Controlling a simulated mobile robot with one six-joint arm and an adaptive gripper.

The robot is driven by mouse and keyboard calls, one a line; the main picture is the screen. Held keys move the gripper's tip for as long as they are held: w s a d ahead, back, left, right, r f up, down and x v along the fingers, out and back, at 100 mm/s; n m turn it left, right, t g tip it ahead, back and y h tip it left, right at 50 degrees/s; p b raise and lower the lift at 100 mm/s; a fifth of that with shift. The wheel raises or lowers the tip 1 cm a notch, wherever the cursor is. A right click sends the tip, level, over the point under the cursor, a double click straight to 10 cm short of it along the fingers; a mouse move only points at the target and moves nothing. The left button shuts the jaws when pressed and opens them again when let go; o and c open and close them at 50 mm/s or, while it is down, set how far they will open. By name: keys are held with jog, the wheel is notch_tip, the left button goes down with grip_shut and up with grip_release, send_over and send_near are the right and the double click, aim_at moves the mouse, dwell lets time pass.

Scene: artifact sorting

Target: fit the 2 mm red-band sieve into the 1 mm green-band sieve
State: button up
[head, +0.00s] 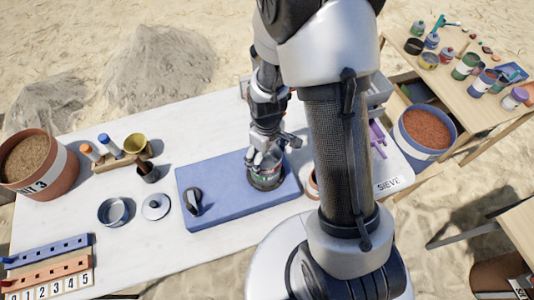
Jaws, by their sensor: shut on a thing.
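My gripper (266,156) points down over the right part of the blue mat and is shut on a small metal sieve, taken as the 2 mm red-band sieve (265,169). Its band is mostly hidden by the fingers. Directly below it, a round dark-rimmed sieve (267,184) sits on the mat, with a little green showing, taken as the 1 mm green-band sieve. The two overlap in this view. I cannot tell whether the upper one is seated inside the lower one or just above it.
The blue mat (228,207) also bears a dark object (193,200) at its left. A metal pan (113,211) and a round lid (156,206) lie left of the mat. The mat's middle is clear.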

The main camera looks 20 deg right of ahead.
aim_at(267, 159)
jog(key=shift+f+b, duration=0.3)
jog(key=shift+f, duration=0.15)
jog(key=o, duration=1)
jog(key=shift+o, duration=0.2)
jog(key=shift+r, duration=0.15)
notch_tip(267, 159, up, 7)
jog(key=shift+r, duration=0.1)
jog(key=shift+w+r, duration=0.2)
jog(key=shift+r, duration=0.2)
jog(key=shift+w, duration=0.1)
jog(key=shift+f, duration=0.1)
